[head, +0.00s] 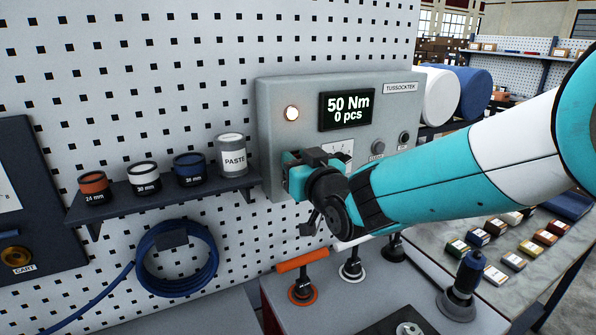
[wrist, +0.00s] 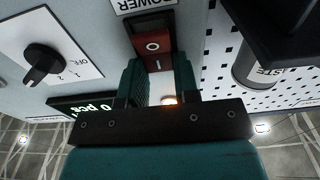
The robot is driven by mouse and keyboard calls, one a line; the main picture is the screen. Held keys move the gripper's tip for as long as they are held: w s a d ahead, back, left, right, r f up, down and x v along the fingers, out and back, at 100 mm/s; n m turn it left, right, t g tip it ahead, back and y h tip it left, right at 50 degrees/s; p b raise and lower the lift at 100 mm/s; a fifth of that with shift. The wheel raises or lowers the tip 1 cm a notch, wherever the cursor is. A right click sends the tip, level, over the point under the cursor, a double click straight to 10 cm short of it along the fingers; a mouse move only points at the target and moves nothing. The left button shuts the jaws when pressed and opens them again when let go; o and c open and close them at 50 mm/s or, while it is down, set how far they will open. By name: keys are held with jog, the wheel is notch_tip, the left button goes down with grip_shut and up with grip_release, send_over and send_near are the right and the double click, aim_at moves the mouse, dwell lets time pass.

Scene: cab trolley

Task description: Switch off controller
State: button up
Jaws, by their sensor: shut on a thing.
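The grey controller box (head: 272,110) hangs on the pegboard; its display (head: 347,109) is lit and reads 50 Nm, 0 pcs. A round lamp (head: 292,113) on it glows. In the wrist view, a red rocker switch (wrist: 152,45) marked O and I sits beside the POWER label (wrist: 145,4). My gripper (wrist: 156,68) is at the switch, one finger on each side, shut on it. In the head view my gripper (head: 292,172) is at the box's lower left and hides the switch. I cannot tell which side of the rocker is pressed.
A rotary knob (wrist: 44,62) is beside the switch. A blue coiled hose (head: 180,262) hangs below. Tools stand on the trolley top (head: 330,310) under my arm.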

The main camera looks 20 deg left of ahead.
jog(key=t+y+b, duration=0.1)
jog(key=b, duration=0.4)
jog(key=f+y+b, duration=0.1)
jog(key=b, duration=0.4)
jog(key=t+y+b, duration=0.1)
jog(key=b, duration=0.4)
jog(key=shift+s+d+f+t, duration=0.2)
jog(key=shift+s+t, duration=0.05)
jog(key=shift+t, duration=0.05)
jog(key=shift+r+b, duration=0.1)
jog(key=shift+b, duration=0.4)
jog(key=shift+r, duration=0.2)
jog(key=o, duration=0.9)
